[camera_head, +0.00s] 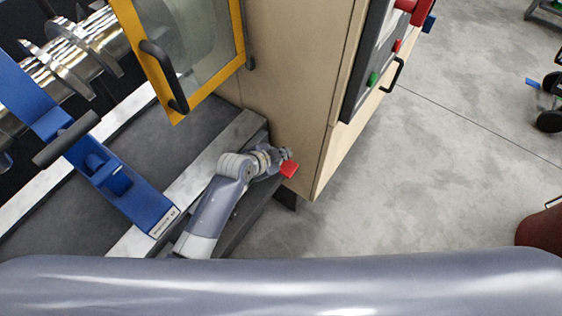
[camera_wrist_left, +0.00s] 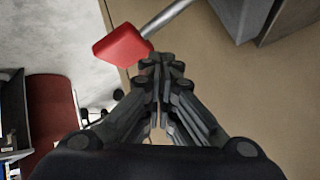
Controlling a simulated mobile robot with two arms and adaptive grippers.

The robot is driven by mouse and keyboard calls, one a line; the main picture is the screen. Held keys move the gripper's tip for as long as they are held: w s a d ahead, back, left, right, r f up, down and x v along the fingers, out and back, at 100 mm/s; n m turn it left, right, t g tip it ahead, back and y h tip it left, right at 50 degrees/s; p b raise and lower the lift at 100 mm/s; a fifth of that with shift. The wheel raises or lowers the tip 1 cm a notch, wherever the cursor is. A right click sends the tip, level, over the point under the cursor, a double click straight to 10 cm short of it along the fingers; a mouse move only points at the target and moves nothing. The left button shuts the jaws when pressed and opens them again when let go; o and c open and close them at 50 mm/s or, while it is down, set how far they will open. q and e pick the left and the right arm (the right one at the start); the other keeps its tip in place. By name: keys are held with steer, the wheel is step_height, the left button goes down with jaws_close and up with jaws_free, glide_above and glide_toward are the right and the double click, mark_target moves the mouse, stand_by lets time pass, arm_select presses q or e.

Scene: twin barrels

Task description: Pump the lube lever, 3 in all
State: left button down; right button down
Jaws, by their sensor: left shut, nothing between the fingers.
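The lube lever shows as a red block-shaped handle (camera_wrist_left: 123,46) on a thin grey metal rod (camera_wrist_left: 166,17) in the left wrist view. In the head view the red handle (camera_head: 289,169) is at the lower corner of the beige machine cabinet. My left gripper (camera_wrist_left: 158,62) is shut and empty, with its fingertips close beside the right lower edge of the handle; I cannot tell whether they touch. In the head view my left gripper (camera_head: 286,155) is small and partly hidden by its wrist. My right gripper is not in view.
The beige cabinet (camera_head: 295,80) stands right behind the lever. A yellow-framed window door (camera_head: 195,50) with a black handle and a blue machine part (camera_head: 115,190) are at the left. A dark red barrel (camera_head: 541,228) stands at the far right. The concrete floor between is clear.

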mark_target(285, 162)
arm_select(q)
steer(key=shift+f, duration=0.15)
stand_by(0.5)
steer(key=shift+f, duration=0.3)
steer(key=shift+s+d+f+b, duration=0.1)
steer(key=shift+d+f+b, duration=0.05)
steer(key=shift+f+b, duration=0.55)
steer(key=shift+s+d+f+b, duration=0.1)
steer(key=shift+f+b, duration=0.35)
steer(key=shift+f, duration=0.3)
stand_by(1.4)
stand_by(0.5)
steer(key=shift+w+a+r+p, duration=0.1)
steer(key=shift+r+p, duration=0.85)
steer(key=shift+p, duration=0.05)
steer(key=shift+w+a+r+p, duration=0.1)
steer(key=shift+r+p, duration=0.85)
steer(key=shift+r, duration=0.1)
steer(key=r+p, duration=0.4)
steer(key=shift+w+a+r+p, duration=0.2)
steer(key=shift+a+r+p, duration=0.1)
steer(key=shift+r, duration=0.1)
